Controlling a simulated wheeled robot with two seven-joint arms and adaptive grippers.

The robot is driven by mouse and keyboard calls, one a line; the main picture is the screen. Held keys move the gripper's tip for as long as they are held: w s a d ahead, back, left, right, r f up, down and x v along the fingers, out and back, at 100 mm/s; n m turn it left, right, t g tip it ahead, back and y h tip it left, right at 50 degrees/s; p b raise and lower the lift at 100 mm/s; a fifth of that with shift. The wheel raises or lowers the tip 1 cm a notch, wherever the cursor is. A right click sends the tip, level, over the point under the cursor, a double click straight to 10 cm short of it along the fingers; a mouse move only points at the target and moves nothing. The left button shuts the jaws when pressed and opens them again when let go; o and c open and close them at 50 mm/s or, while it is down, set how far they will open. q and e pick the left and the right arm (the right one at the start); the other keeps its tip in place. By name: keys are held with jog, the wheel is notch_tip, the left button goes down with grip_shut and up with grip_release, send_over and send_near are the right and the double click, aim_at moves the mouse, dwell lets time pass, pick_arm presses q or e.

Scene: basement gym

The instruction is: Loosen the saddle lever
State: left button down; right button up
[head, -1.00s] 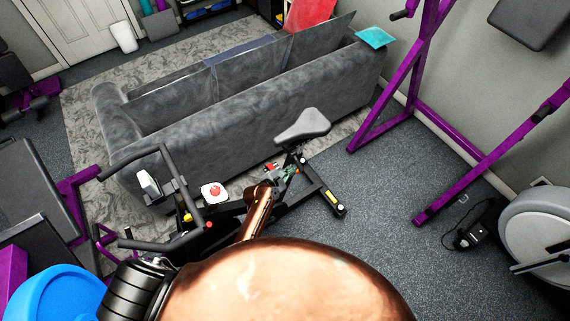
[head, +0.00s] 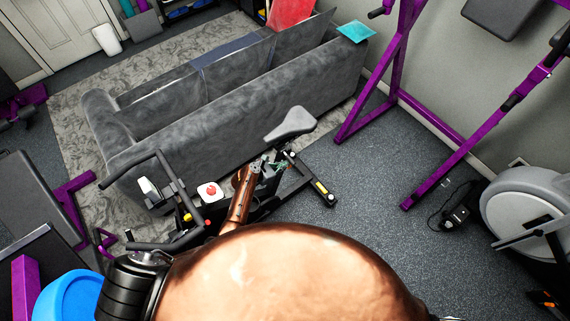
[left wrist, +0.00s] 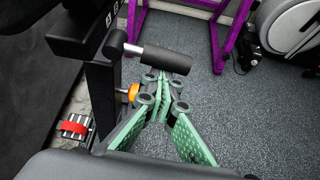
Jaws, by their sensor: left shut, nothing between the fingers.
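The exercise bike's grey saddle (head: 290,123) stands by the back of the sofa. In the left wrist view, the saddle lever (left wrist: 165,60) looks like a black cylindrical grip on a short silver stem, beside the black post. My left gripper (left wrist: 166,88) has green fingers that are shut, with nothing held. Its tips show just below the lever grip; I cannot tell if they touch it. In the head view, my left gripper (head: 275,164) is small and partly hidden by my copper arm, below the saddle. My right gripper is not in view.
The grey sofa (head: 230,112) runs behind the bike. The bike's handlebar (head: 138,165) is at the left. An orange knob (left wrist: 132,92) sits beside my fingers. A purple rack (head: 440,120) stands to the right. Speckled floor between rack and bike is clear.

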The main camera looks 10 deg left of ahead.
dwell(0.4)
pick_arm(q)
notch_tip(320, 180, down, 4)
jog(key=a+f+b, duration=0.1)
jog(key=b, duration=0.3)
jog(key=r+p+v, duration=0.1)
jog(key=p+v, duration=0.2)
jog(key=v, duration=0.7)
jog(key=shift+s+d+p, duration=0.15)
jog(key=shift+s+p, duration=0.1)
jog(key=shift+p, duration=0.05)
